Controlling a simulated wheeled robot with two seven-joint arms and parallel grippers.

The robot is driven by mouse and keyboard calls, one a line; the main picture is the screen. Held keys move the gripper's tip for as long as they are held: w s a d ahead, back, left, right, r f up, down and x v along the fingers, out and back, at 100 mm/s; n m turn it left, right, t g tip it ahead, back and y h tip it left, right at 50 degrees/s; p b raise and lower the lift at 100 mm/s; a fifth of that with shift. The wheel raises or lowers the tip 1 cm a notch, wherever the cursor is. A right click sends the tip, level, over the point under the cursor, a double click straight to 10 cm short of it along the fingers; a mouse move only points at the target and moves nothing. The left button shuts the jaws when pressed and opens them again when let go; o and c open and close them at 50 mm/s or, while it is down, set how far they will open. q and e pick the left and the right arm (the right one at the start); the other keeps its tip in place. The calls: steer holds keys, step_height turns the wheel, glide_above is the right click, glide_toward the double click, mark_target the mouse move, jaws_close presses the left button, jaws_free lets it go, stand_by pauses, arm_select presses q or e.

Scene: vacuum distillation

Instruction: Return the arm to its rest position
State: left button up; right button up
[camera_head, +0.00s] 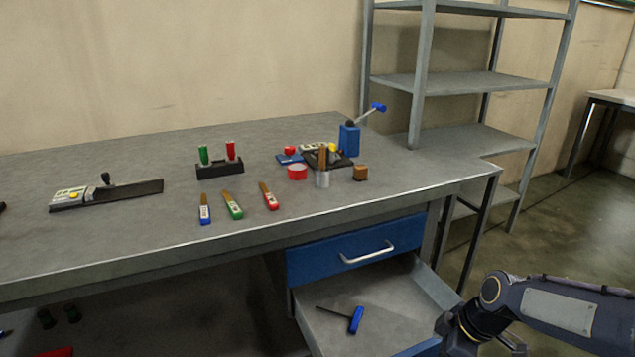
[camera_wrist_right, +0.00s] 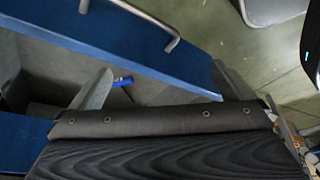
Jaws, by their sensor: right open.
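My right arm (camera_head: 565,308) comes in from the lower right in the head view, beside the open drawer. My right gripper is mostly cut off by the bottom edge there. In the right wrist view my right gripper (camera_wrist_right: 162,82) shows two grey fingers spread apart with nothing held between them. Beyond the fingers is the open drawer (camera_head: 415,282), which holds a blue-handled tool (camera_head: 355,319) with a dark shaft. Its blue handle also shows in the wrist view (camera_wrist_right: 122,81). My left gripper is not in view.
A closed blue drawer (camera_head: 355,250) with a metal handle sits above the open one. A metal shelf (camera_head: 460,82) stands behind. The floor at right is clear.

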steer(key=s+a+f+m+t+b, duration=0.1)
steer(key=s+m+t+b, duration=0.1)
steer(key=s+m+b, duration=0.45)
steer(key=s+a+f+m+t+b, duration=0.1)
steer(key=s+a+m+t+b, duration=0.15)
steer(key=s+m, duration=0.7)
step_height(320, 180, up, 33)
steer(key=s+d+n+p, duration=0.1)
steer(key=s+n+p, duration=0.1)
steer(key=p, duration=3)
steer(key=shift+s+g+p, duration=0.4)
steer(key=shift+s+g, duration=0.05)
